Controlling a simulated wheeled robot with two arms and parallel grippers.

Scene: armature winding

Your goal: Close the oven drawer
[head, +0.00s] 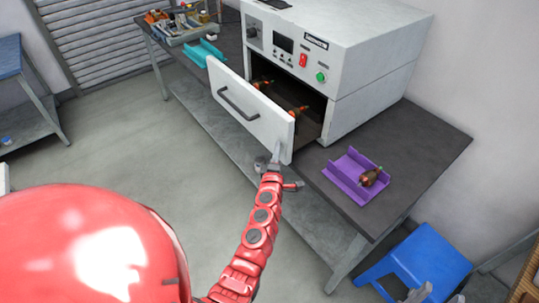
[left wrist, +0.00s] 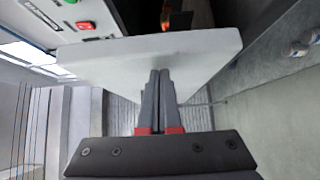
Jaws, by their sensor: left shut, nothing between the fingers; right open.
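The oven (head: 370,75) is a white box on a dark bench, with its drawer pulled open. The drawer's white front panel (head: 262,118) has a grey handle (head: 238,103) and stands well out from the oven body. Armatures (head: 298,111) with copper parts lie inside. My left gripper (head: 277,156) is shut and empty at the panel's right end, low on its outer face. In the left wrist view the shut fingers (left wrist: 160,75) point at the white panel (left wrist: 150,56) and overlap it; contact is unclear. My right gripper (head: 440,295) is open at the bottom right edge, partly cut off.
A purple tray (head: 345,181) with an armature (head: 373,178) sits on the bench (head: 425,150) right of the drawer. A blue stool (head: 425,258) stands by the bench's near corner. A teal tray (head: 201,53) lies behind the drawer. The floor in front is free.

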